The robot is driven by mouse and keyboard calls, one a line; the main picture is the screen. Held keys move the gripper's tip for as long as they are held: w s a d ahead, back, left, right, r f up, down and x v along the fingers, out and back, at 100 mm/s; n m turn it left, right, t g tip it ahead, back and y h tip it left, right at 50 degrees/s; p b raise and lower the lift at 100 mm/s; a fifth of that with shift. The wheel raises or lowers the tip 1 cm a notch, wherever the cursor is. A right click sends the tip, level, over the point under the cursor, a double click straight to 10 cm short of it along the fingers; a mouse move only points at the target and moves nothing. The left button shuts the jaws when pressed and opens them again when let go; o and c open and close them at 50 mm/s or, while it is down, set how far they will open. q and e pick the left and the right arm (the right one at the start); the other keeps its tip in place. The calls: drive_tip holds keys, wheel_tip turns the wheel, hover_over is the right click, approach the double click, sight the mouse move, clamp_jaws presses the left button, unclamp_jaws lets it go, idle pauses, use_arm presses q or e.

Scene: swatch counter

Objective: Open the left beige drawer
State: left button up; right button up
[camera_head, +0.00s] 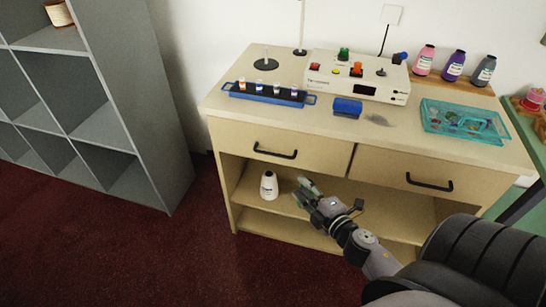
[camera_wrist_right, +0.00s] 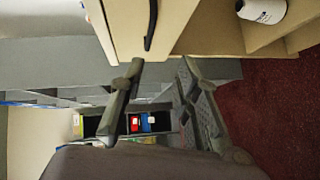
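The left beige drawer (camera_head: 320,153) is shut, its front flush with the counter. Its black bar handle (camera_head: 275,153) is in clear view, and it also shows upright at the top of the right wrist view (camera_wrist_right: 152,25). My right gripper (camera_head: 304,188) is in front of the counter, below and to the right of that handle. In the right wrist view its two fingers (camera_wrist_right: 160,66) are spread, with nothing between them. The handle lies a little beyond the fingertips, not touching them. My left gripper is not in view.
The right drawer (camera_head: 390,170) with its own handle (camera_head: 428,183) is shut. A white bottle (camera_head: 269,185) stands on the shelf below the left drawer. A grey shelf unit (camera_head: 130,90) stands at left, with red carpet free between it and the counter.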

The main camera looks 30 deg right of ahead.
sight(273, 154)
drive_tip(key=w, duration=1.1)
drive_tip(key=w+d+f, duration=0.1)
drive_tip(key=w, duration=0.5)
drive_tip(key=shift+p, duration=0.35)
drive_tip(key=shift+c, duration=0.5)
clamp_jaws()
drive_tip(key=shift+a, duration=0.1)
